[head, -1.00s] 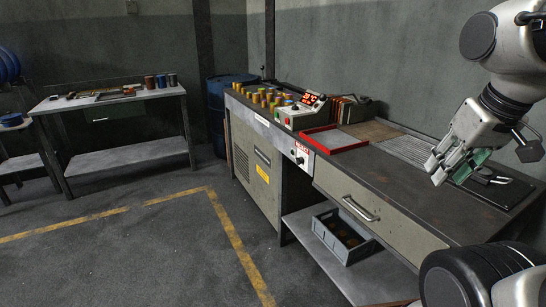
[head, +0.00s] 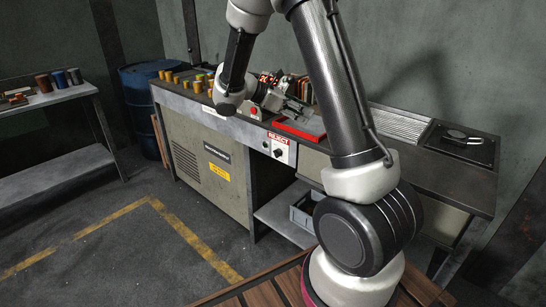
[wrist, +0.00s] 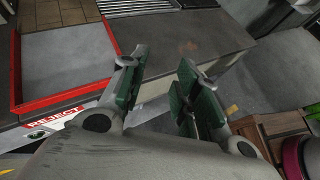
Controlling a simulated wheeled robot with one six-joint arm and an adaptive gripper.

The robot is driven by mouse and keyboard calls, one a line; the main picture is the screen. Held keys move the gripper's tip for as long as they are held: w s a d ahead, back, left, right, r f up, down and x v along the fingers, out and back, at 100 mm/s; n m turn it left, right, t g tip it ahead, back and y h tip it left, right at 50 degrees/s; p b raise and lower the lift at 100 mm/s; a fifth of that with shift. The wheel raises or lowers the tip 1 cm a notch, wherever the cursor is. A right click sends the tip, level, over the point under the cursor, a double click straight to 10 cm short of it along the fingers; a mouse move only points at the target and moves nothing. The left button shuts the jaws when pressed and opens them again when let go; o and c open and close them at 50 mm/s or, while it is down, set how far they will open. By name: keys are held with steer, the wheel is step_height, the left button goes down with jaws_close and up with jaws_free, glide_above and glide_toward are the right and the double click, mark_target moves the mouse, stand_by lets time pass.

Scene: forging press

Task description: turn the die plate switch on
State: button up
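No switch reads clearly as the die plate switch. The control box (head: 243,107) with a red button and a red digital display stands on the bench, mostly hidden behind my arm. My gripper (head: 290,110) is in front of the control box and by the tray. In the wrist view its green-padded fingers (wrist: 160,75) are apart with nothing between them, and the REJECT label (wrist: 52,126) shows at the lower left.
The red-rimmed tray (head: 292,131) sits at the bench edge. Yellow cylinders (head: 186,80) stand at the bench's left end. A dark plate with a handle (head: 461,140) lies on the right. A grey crate (head: 303,208) is on the lower shelf. Floor at left is clear.

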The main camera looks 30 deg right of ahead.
steer(key=w+a+f+n+t+h, duration=0.35)
steer(key=w+f+n, duration=0.55)
steer(key=f, duration=0.4)
steer(key=n+t+h, duration=0.2)
steer(key=n+t, duration=0.4)
steer(key=n, duration=0.1)
glide_toward(275, 155)
steer(key=d, duration=0.2)
steer(key=shift+y, duration=0.25)
steer(key=x, duration=0.6)
steer(key=shift+w+r, duration=0.2)
steer(key=shift+w, duration=0.15)
steer(key=shift+w+d, duration=0.3)
steer(key=shift+d, duration=0.35)
steer(key=c, duration=0.6)
steer(key=shift+c, duration=0.2)
